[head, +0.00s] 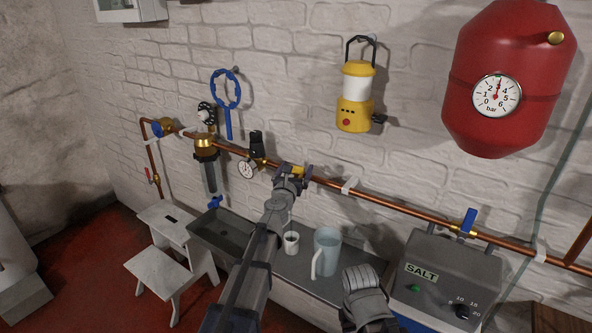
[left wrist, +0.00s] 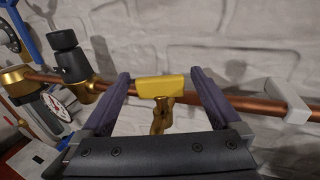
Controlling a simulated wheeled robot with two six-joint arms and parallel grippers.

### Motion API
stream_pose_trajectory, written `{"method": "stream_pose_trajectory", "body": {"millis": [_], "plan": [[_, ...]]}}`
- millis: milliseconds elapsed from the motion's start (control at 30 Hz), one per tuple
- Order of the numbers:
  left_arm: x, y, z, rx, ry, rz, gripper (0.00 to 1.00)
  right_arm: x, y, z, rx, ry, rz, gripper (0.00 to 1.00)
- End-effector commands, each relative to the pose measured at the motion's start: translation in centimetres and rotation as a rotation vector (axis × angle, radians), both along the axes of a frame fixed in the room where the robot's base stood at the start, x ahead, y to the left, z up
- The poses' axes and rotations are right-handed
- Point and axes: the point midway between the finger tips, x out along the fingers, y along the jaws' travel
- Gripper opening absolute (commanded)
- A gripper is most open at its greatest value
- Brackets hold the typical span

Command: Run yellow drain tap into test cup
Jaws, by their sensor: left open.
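The yellow drain tap (head: 298,170) is on the copper pipe along the wall, partly covered by my gripper in the head view. In the left wrist view the yellow tap handle (left wrist: 160,87) lies between the two open fingers of my left gripper (head: 291,174), with a gap on each side. A small white cup (head: 291,246) stands on the grey ledge below the tap. A thin pale line shows above the cup; I cannot tell if it is water. My right gripper (head: 364,284) is low in the head view, its jaws unclear.
A pale blue jug (head: 326,252) stands right of the cup. A grey trough (head: 215,229) is to the left, and the salt unit (head: 447,265) to the right. A pressure gauge (head: 246,170) and black-capped valve (head: 257,143) sit left of the tap.

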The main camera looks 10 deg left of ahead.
Motion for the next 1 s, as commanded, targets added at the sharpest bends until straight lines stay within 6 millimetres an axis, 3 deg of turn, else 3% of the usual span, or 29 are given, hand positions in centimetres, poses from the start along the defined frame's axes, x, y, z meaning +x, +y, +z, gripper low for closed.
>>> {"method": "stream_pose_trajectory", "body": {"millis": [267,733,1000], "plan": [[-0.5,0.0,0.0,0.000,0.000,0.000,0.97,0.0,0.0,0.0,0.000,0.000,0.000,0.50],[-7.1,0.3,0.0,0.000,0.000,0.000,0.97,0.0,0.0,0.0,0.000,0.000,0.000,0.50],[-7.8,0.3,0.0,0.000,0.000,0.000,0.97,0.0,0.0,0.0,0.000,0.000,0.000,0.50]]}}
